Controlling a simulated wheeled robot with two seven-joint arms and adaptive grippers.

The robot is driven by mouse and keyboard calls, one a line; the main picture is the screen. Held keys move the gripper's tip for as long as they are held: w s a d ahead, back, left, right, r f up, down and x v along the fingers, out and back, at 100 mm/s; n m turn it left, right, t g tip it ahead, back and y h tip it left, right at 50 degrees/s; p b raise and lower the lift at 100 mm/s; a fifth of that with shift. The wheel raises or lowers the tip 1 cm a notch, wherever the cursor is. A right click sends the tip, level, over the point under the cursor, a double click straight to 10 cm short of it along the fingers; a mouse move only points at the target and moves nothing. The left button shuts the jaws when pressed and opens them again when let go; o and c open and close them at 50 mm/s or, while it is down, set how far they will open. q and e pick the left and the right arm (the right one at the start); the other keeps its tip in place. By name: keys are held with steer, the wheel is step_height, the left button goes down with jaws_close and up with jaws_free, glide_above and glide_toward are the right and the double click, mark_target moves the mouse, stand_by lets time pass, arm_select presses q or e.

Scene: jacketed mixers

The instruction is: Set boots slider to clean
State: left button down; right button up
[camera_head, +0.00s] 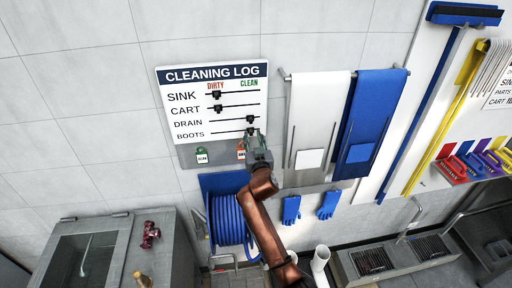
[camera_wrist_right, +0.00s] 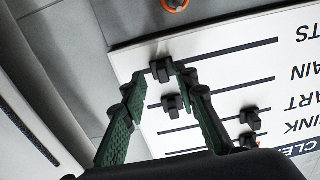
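The cleaning log board (camera_head: 180,103) hangs on the wall, with DIRTY at left and CLEAN at right. The boots slider (camera_head: 250,131) is near the clean end of the lowest track. It also shows in the right wrist view (camera_wrist_right: 161,71), where the board is upside down. My right gripper (camera_head: 254,137) is at the board, its fingertips closed in on both sides of the boots slider. The drain slider (camera_head: 250,119) is at the clean side, just above. The cart slider (camera_head: 217,108) and sink slider (camera_head: 216,94) are toward dirty. My left gripper is out of view.
A white apron (camera_head: 316,120) and a blue apron (camera_head: 371,115) hang to the right. A steel sink unit stands lower left.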

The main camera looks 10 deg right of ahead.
steer(key=s, duration=1)
steer(key=shift+s+a, duration=0.2)
steer(key=shift+s, duration=0.15)
